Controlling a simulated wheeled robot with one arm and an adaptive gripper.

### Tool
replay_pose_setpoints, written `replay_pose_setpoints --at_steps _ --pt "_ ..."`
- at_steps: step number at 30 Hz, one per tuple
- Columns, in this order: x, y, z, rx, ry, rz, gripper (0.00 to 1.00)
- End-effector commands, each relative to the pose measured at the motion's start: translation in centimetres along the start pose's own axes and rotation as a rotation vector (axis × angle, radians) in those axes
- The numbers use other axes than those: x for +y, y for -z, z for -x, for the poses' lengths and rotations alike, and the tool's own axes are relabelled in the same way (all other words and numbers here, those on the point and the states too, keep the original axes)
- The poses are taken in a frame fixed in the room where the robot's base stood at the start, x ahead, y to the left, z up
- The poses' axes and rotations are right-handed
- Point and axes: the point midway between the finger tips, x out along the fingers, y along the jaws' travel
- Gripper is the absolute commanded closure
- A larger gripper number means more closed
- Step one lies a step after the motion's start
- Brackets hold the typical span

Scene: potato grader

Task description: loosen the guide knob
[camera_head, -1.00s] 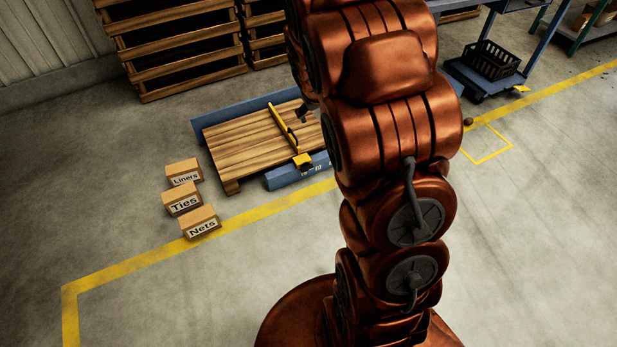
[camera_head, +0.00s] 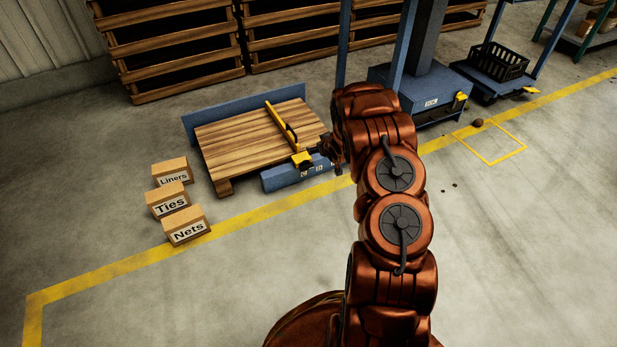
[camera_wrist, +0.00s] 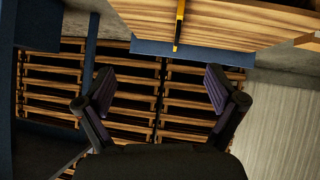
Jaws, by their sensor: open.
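A yellow guide bar (camera_head: 272,120) with a dark handle-like part lies across a slatted wooden surface (camera_head: 235,145) in the head view. At its near end is a yellow block (camera_head: 302,159). I cannot make out the guide knob as a separate part. My gripper (camera_head: 322,147) is small and dark in the head view, just right of the yellow block; I cannot tell whether they touch. In the wrist view my gripper (camera_wrist: 160,90) has its two fingers wide apart with nothing between them. The yellow bar (camera_wrist: 179,25) shows beyond the fingers at the top.
Blue panels (camera_head: 290,174) edge the wooden surface. Boxes marked Liners (camera_head: 171,170), Ties (camera_head: 167,199) and Nets (camera_head: 185,224) stand to its left. A blue machine base (camera_head: 425,90) stands to the right. Wooden pallets or crates (camera_head: 175,50) line the back. The front floor is clear.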

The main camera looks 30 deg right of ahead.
Motion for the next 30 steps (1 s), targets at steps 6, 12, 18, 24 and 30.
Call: replay_pose_setpoints --at_steps 6,12,18,24,30 --pt "-1.7 -7.1 -6.6 0.125 0.06 -0.049 0.06" --pt "-3.2 -10.9 -9.8 0.222 0.103 -0.093 0.06" --pt "-3.9 -12.1 -10.9 0.276 0.122 -0.114 0.06" --pt "-4.1 -12.0 -11.7 0.283 0.125 -0.117 0.06" --pt "-4.3 -11.4 -13.7 0.284 0.124 -0.116 0.06"
